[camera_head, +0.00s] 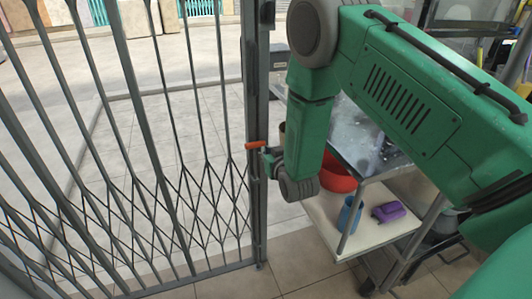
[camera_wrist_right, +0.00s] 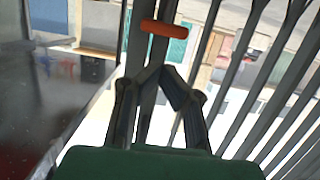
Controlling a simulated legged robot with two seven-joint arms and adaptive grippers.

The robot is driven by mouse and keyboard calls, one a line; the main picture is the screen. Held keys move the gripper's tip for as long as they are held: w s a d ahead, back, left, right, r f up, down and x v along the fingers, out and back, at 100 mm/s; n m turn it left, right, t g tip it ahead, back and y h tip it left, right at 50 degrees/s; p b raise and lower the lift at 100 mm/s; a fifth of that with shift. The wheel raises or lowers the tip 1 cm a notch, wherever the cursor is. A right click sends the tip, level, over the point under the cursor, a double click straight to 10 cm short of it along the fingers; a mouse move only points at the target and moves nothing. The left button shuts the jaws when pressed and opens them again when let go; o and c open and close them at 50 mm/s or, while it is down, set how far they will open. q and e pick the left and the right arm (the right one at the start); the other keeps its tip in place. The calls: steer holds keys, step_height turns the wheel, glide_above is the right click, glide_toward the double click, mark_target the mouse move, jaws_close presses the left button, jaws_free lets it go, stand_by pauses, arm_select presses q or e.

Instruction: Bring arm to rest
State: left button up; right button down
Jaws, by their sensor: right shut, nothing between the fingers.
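My right arm (camera_head: 395,90) is green and comes in from the right, bent down toward the gate. My right gripper (camera_head: 268,156) is at the gate's upright post, close to the orange handle (camera_head: 256,145). In the right wrist view the gripper (camera_wrist_right: 164,72) has its fingertips together with nothing between them. The orange handle (camera_wrist_right: 164,29) shows just beyond the fingertips; whether they touch it I cannot tell. The grey folding lattice gate (camera_head: 165,170) stands upright across the left side. My left gripper is not in view.
A metal cart (camera_head: 362,240) stands below my right arm. Its lower shelf holds a red bowl (camera_head: 338,181), a blue cup (camera_head: 349,216) and a purple box (camera_head: 389,212). Paved floor shows through the gate. Bare tiles lie in front of the gate's post.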

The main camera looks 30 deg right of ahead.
steer(key=s+a+f+n+g+y, duration=0.1)
steer(key=s+a+f+g, duration=0.25)
steer(key=s+f, duration=0.5)
steer(key=s+a+f+n+g+y, duration=0.15)
steer(key=s+a+f+g, duration=0.35)
steer(key=s, duration=0.7)
steer(key=s+f+g, duration=0.2)
steer(key=s, duration=0.8)
steer(key=s+f+g, duration=0.1)
steer(key=s+g, duration=0.2)
steer(key=s, duration=0.7)
steer(key=shift+a+f+n+g+y, duration=0.35)
steer(key=shift+a+y, duration=0.05)
steer(key=shift+y, duration=0.05)
steer(key=shift+w+d, duration=0.1)
steer(key=shift+w, duration=0.1)
steer(key=shift+s, duration=0.15)
